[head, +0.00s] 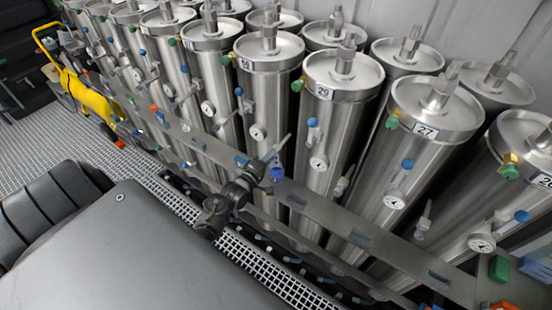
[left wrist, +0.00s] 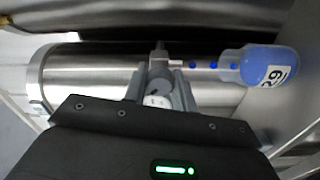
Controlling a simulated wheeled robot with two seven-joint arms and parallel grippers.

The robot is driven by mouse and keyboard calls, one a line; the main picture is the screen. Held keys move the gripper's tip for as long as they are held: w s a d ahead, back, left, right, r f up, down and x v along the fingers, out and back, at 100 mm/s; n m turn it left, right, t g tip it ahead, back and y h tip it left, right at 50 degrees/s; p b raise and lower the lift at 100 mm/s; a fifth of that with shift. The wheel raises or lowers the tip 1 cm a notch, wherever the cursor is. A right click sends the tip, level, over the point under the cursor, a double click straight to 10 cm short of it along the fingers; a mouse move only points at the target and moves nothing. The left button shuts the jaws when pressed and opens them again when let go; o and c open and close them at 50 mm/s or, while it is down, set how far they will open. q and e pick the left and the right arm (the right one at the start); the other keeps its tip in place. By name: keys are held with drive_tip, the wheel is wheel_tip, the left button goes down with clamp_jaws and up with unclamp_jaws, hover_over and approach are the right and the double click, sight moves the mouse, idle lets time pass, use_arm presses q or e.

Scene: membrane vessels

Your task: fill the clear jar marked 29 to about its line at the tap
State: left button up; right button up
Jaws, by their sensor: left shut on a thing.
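The clear jar marked 29 (left wrist: 258,62) is below the tap spout in the left wrist view, where the picture lies on its side. Blue liquid fills most of its round body, up towards the paler neck. I cannot make out its line. Several blue drops (left wrist: 213,66) hang between the spout (left wrist: 175,63) and the jar's mouth. The jar also shows as a small blue shape in the head view (head: 276,173). My left gripper (left wrist: 160,88) is shut on the grey tap handle (left wrist: 156,72); it also shows in the head view (head: 256,170). My right gripper is out of view.
Steel vessels stand in rows, including vessel 29 (head: 335,125) and vessel 27 (head: 415,150). A metal rail (head: 330,222) runs along their front. A yellow hand cart (head: 90,98) stands at the far left. White grating (head: 270,277) covers the floor beside the vessels.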

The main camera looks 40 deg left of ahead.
use_arm(q)
drive_tip(key=m, duration=1)
drive_tip(key=shift+b, duration=0.3)
drive_tip(key=o, duration=1)
drive_tip(key=shift+c, duration=0.2)
drive_tip(key=s+b, duration=0.3)
drive_tip(key=s, duration=0.7)
drive_tip(key=shift+s, duration=0.4)
drive_tip(key=shift+d, duration=0.1)
